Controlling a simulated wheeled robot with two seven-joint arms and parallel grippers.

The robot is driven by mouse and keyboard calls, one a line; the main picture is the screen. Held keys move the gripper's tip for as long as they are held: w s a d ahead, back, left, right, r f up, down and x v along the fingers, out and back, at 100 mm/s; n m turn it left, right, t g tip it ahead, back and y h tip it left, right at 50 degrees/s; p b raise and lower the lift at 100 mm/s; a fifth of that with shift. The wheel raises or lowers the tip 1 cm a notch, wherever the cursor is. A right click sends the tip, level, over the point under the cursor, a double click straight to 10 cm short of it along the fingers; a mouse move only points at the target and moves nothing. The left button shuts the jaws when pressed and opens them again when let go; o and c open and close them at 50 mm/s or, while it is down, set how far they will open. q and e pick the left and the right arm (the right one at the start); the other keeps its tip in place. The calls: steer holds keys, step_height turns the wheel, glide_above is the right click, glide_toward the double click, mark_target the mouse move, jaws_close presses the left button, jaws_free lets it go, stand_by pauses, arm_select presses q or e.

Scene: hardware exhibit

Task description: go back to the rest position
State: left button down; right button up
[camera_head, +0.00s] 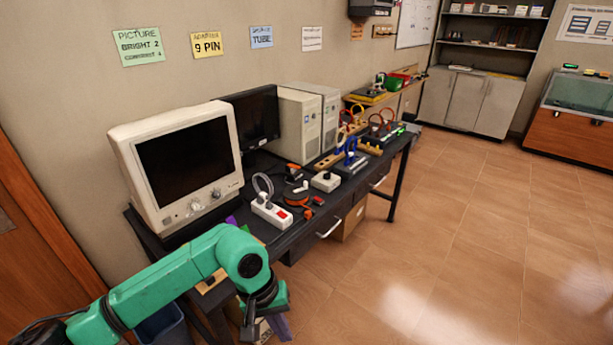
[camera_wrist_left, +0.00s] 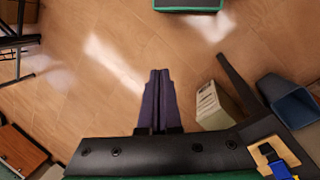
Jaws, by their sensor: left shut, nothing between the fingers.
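My left arm is green and comes in from the lower left of the head view, bent down at the desk's near end. My left gripper (camera_head: 279,326) hangs low beside the desk, partly hidden behind its own wrist. In the left wrist view its two dark purple fingers (camera_wrist_left: 158,75) lie together, shut and empty, above the tiled floor. My right arm and gripper are not in view.
The dark desk (camera_head: 327,216) holds a CRT monitor (camera_head: 182,163), a white power strip (camera_head: 270,211) and computer towers (camera_head: 299,125). A blue-grey bin (camera_wrist_left: 290,101) and a carton (camera_wrist_left: 212,108) stand near the gripper. Open floor (camera_head: 450,250) lies to the right.

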arm_select(q)
steer(key=w+d+r+n+t+h, duration=0.15)
steer(key=w+d+n+h, duration=0.35)
steer(key=n, duration=0.5)
steer(key=w+d+n+t+h, duration=0.2)
steer(key=w+d+n+h, duration=0.35)
steer(key=n, duration=0.55)
steer(key=w+a+f+n+t, duration=0.75)
steer(key=a+n, duration=0.25)
steer(key=n, duration=0.5)
steer(key=s+a+f+n+t+y, duration=0.1)
steer(key=s+a+f+n+y, duration=0.1)
steer(key=a+f+n+y, duration=0.65)
steer(key=s+a+f+n+g+y, duration=0.2)
steer(key=s+a+f+n, duration=0.3)
steer(key=s+f+n, duration=0.5)
steer(key=s+a+f+n+g+y, duration=0.2)
steer(key=s+a+f+n, duration=0.5)
steer(key=f, duration=0.6)
steer(key=s+f+n+g, duration=0.3)
steer(key=s, duration=0.9)
steer(key=s+a+f+n+g+y, duration=0.1)
steer(key=s+f+n+g, duration=0.2)
steer(key=s, duration=0.9)
steer(key=shift+f+n, duration=0.5)
steer(key=shift+n, duration=0.05)
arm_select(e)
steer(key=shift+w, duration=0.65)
